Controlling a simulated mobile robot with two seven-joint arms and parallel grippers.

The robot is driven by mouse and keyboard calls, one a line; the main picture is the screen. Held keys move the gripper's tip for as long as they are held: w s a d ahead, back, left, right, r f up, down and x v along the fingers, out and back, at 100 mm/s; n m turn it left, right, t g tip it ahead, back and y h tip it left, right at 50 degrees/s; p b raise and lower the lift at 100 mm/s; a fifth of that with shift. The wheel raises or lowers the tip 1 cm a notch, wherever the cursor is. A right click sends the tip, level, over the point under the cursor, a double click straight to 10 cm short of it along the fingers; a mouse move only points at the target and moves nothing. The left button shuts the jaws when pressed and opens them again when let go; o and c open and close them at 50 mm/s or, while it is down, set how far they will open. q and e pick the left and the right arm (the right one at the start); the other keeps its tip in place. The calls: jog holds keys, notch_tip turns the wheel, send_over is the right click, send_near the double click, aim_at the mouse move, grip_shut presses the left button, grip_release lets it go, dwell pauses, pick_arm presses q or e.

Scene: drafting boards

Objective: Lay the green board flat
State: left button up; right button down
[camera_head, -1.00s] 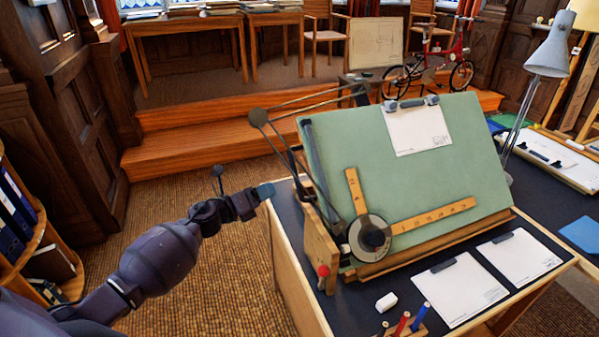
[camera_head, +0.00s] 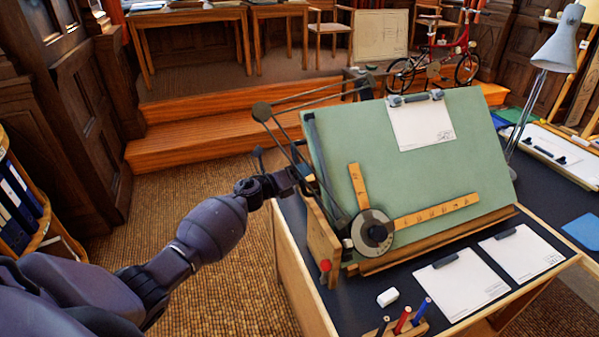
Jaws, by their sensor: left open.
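The green board (camera_head: 400,170) stands tilted on a wooden stand on the dark desk, its far edge raised. A paper is clipped at its top, and a drafting arm with a round head (camera_head: 372,232) and two wooden rulers lies over its face. A red knob (camera_head: 325,265) sits on the stand's wooden left side panel (camera_head: 318,235). My left gripper (camera_head: 305,181) is open at the board's left side, close to the drafting arm's rods and above the side panel. Its fingertips are small and partly lost against the rods; I cannot tell whether they touch anything. My right gripper is out of view.
On the desk (camera_head: 365,310) are two clipped papers, a white eraser (camera_head: 387,297) and a pen holder (camera_head: 405,326) in front of the board. A grey lamp (camera_head: 550,55) stands to the right. The carpet left of the desk is clear.

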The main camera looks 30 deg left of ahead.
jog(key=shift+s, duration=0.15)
pick_arm(q)
jog(key=shift+c, duration=0.9)
grip_shut()
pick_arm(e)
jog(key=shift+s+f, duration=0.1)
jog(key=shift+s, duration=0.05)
pick_arm(q)
jog(key=shift+a+f, duration=0.1)
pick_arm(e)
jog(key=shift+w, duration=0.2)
